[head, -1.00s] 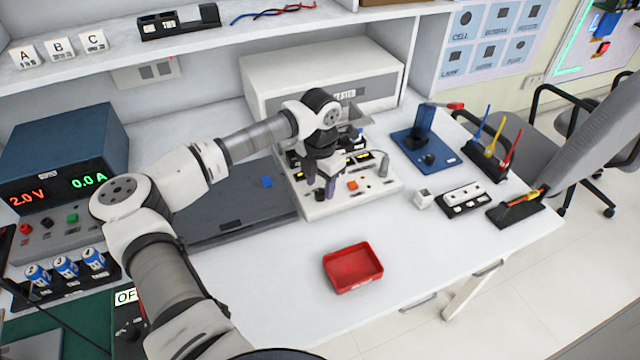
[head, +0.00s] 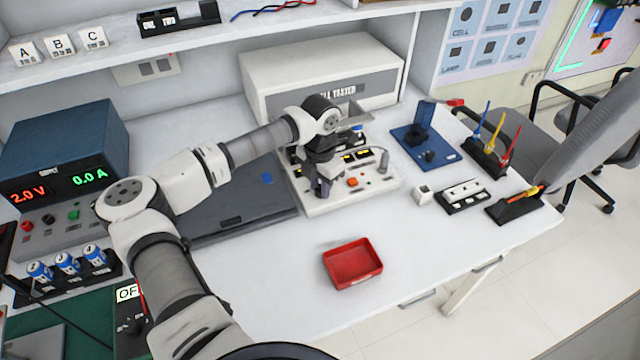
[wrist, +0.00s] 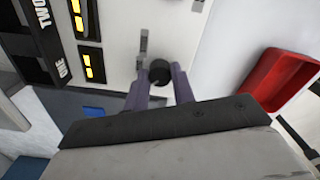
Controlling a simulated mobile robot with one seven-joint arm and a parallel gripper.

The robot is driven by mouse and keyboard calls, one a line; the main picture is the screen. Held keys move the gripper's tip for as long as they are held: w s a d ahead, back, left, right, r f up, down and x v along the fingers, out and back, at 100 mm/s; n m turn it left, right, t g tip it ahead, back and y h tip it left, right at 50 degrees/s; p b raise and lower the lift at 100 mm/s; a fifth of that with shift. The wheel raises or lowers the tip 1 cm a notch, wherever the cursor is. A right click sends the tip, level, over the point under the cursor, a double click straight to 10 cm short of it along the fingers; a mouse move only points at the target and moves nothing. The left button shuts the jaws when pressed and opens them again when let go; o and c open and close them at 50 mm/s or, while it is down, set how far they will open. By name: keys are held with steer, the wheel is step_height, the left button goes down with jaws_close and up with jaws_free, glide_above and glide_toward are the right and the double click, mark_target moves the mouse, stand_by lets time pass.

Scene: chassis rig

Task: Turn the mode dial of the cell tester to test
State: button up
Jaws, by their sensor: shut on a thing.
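The cell tester is a pale box (head: 340,85) at the back of the bench, with a white panel (head: 345,203) in front of it. In the wrist view the panel (wrist: 120,30) carries lit yellow displays and black holders marked ONE and TWO. The mode dial (wrist: 159,70) is a small round black knob near a grey slotted strip. My gripper (wrist: 159,78) has its two purple-grey fingers shut on either side of the dial. In the head view my gripper (head: 324,188) points down at the panel's left front, and it hides the dial. I cannot read the dial's setting.
A red tray (head: 333,262) lies in front of the panel. A dark flat mat (head: 225,210) with a blue piece is to the left. A blue stand (head: 423,140) and a black socket block (head: 463,195) stand to the right. The front of the bench is otherwise clear.

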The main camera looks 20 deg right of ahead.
steer(key=shift+f+b, duration=0.1)
steer(key=shift+b, duration=0.25)
steer(key=shift+f+m+b, duration=0.1)
steer(key=shift+m+b, duration=0.6)
steer(key=shift+b, duration=0.05)
steer(key=m+b, duration=0.2)
steer(key=b, duration=0.1)
steer(key=m+b, duration=0.2)
steer(key=m, duration=0.1)
steer(key=shift+m+b, duration=0.3)
steer(key=shift+r+m+b, duration=0.2)
steer(key=shift+m+b, duration=0.55)
steer(key=shift+m, duration=0.65)
steer(key=o, duration=1)
